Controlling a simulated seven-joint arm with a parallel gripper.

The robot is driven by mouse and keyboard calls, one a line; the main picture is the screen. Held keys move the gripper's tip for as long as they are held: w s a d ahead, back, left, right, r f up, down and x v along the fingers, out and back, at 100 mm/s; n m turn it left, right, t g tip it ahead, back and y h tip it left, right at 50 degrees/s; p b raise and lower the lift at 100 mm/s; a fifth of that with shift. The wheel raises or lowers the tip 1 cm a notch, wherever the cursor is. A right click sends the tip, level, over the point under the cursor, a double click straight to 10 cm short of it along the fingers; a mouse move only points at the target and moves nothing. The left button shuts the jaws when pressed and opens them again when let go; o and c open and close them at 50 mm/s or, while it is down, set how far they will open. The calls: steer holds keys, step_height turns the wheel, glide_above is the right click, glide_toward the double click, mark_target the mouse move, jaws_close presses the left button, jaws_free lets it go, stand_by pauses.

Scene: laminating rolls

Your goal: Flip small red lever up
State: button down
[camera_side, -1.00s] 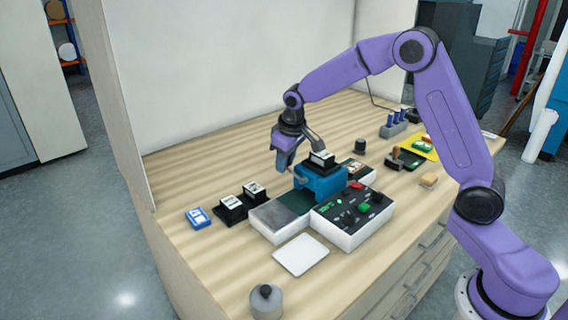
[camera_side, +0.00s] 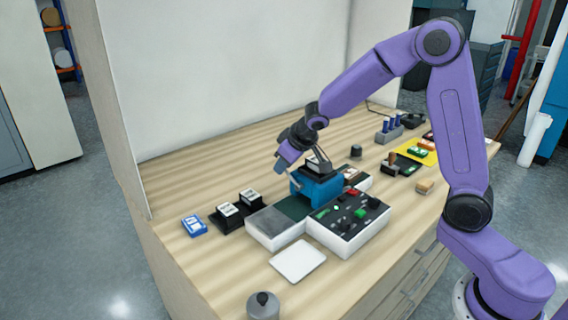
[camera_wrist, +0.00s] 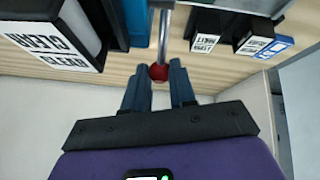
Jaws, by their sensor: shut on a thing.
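The small red lever is a metal rod with a red ball knob (camera_wrist: 158,72) at its end, seen in the wrist view. My gripper (camera_wrist: 159,66) has its two dark fingers on either side of the knob and is shut on it. The rod runs away from the knob toward the blue machine, whose edge (camera_wrist: 138,22) shows at the top. In the side view, my gripper (camera_side: 282,166) is tilted at the left side of the blue machine (camera_side: 320,189). The lever cannot be made out there.
A black block with a white label (camera_side: 317,163) sits on the blue machine. A control box (camera_side: 346,228) with knobs stands in front. Two labelled black blocks (camera_side: 238,206) and a blue box (camera_side: 194,225) lie to the left. A white plate (camera_side: 298,261) lies at the front.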

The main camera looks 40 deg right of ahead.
steer(key=shift+r, duration=0.15)
stand_by(0.6)
steer(key=c, duration=0.9)
jaws_free()
steer(key=shift+s, duration=0.1)
steer(key=v, duration=1.7)
steer(key=shift+s, duration=0.3)
steer(key=shift+s+a, duration=0.1)
